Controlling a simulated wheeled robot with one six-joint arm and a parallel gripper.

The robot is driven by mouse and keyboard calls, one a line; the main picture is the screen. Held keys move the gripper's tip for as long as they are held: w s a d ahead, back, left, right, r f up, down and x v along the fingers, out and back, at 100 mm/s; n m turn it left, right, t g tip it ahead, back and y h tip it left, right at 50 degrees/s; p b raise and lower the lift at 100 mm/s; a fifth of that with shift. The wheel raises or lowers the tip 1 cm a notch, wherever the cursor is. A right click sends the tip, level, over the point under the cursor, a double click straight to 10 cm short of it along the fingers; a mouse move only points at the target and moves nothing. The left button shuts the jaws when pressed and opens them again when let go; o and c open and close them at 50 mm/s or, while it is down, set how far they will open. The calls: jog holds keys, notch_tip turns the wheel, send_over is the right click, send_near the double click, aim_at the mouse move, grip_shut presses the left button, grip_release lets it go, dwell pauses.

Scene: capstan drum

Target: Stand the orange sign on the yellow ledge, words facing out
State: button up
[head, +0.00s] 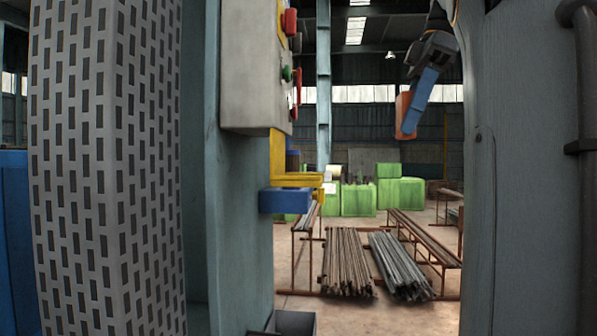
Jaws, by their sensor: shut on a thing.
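The orange sign (401,108) hangs in the air at the upper right. It shows as a narrow orange strip, and no words can be read on it from here. My gripper (414,117) is shut on the sign, and its blue finger hides part of it. The yellow ledge (296,179) juts out to the right from the grey-green post, below the control box. My gripper and the sign are to the right of the ledge and higher in the picture, apart from it. No sign shows on the ledge.
A grey control box (254,75) with red and green buttons is above the ledge. A blue block (285,201) sticks out just below the ledge. A perforated drum (105,170) fills the left, and a grey-green column (525,200) the right. The gap between shows open floor and pipe racks.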

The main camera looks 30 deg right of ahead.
jog(key=w+a+f, duration=0.1)
jog(key=w+a, duration=0.2)
jog(key=a, duration=0.2)
jog(key=w+a, duration=0.3)
jog(key=a, duration=0.2)
jog(key=w+a+f, duration=0.1)
jog(key=w+a, duration=0.3)
jog(key=a, duration=0.1)
jog(key=shift+w+a+f+b, duration=0.1)
jog(key=shift+a+f+b, duration=0.2)
jog(key=shift+b, duration=0.05)
jog(key=shift+f+p, duration=0.55)
jog(key=shift+f, duration=1.35)
jog(key=shift+w+a+f, duration=0.15)
jog(key=shift+f, duration=0.15)
jog(key=shift+f, duration=0.2)
jog(key=o, duration=0.8)
jog(key=shift+r, duration=0.1)
